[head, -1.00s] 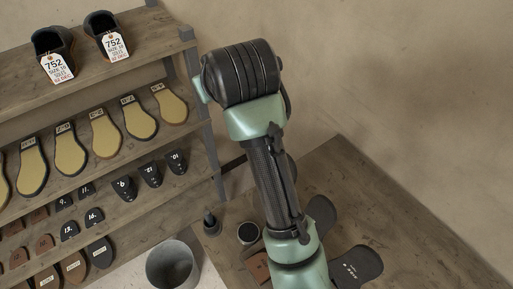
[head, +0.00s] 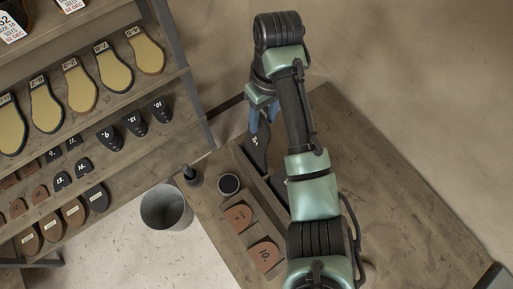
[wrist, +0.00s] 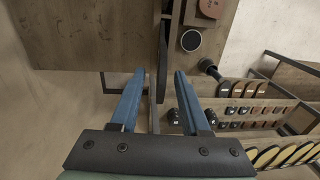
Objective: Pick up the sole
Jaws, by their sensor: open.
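A black sole (head: 256,152) with a pale marking stands tilted on the wooden bench, beside a low wooden divider. In the wrist view a dark sole (wrist: 162,62) shows nearly edge-on, ahead of and between the blue fingertips. My gripper (head: 263,112) is over the far end of the bench, at the sole's upper end; its two blue fingers point down in the head view. In the wrist view my gripper (wrist: 158,76) is open, with a clear gap between its fingers. I cannot tell whether a finger touches the sole. My arm hides part of the bench.
Brown pieces (head: 238,217) lie at the bench's left side, near a round dark tin (head: 228,184) and a small dark bottle (head: 192,176). A grey bin (head: 167,207) stands on the floor. A shelf rack (head: 95,125) with soles is at the left.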

